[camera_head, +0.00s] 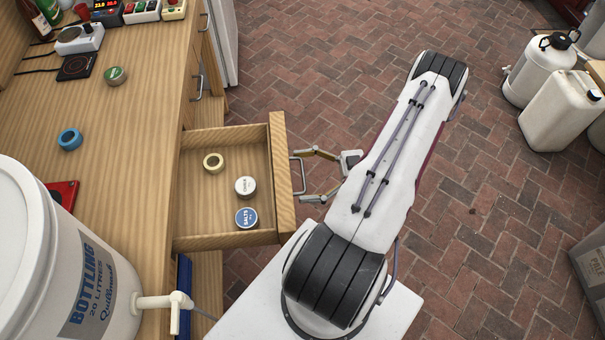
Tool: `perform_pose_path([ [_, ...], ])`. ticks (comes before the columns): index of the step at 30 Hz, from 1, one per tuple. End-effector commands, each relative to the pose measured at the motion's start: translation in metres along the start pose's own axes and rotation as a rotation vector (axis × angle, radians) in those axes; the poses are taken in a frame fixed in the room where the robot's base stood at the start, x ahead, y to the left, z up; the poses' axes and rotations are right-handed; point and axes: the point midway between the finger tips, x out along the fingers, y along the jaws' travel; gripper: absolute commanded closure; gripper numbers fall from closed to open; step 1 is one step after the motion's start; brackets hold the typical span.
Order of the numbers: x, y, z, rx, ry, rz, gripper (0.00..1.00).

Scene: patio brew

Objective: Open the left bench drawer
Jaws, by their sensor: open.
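A wooden bench drawer (262,132) stands pulled out from the bench, with its inside in plain view. It holds a yellowish tape ring (213,163), a white-lidded tin (245,186) and a blue-lidded tin marked SALTS (246,218). The drawer's metal bar handle (299,175) is on its front. My gripper (304,176) is open, with its two fingers pointing at the drawer front, one above and one below the handle in the picture. I cannot tell whether the fingers touch the handle.
The wooden bench top (120,130) holds a white bottling bucket (60,270) with a tap (165,302), a blue tape roll (69,139) and a green-lidded tin (116,75). Another handle (198,85) is farther along the bench. White jugs (560,110) stand at right. Brick floor is clear beyond my arm.

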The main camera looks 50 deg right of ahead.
Motion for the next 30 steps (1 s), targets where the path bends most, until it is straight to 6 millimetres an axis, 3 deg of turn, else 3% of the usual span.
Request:
perform_pose_path([
  [11,-0.015,0.002,0.000,-0.002,0.000,0.004,0.12],
  [30,-0.100,0.001,0.001,-0.001,0.000,0.002,0.12],
])
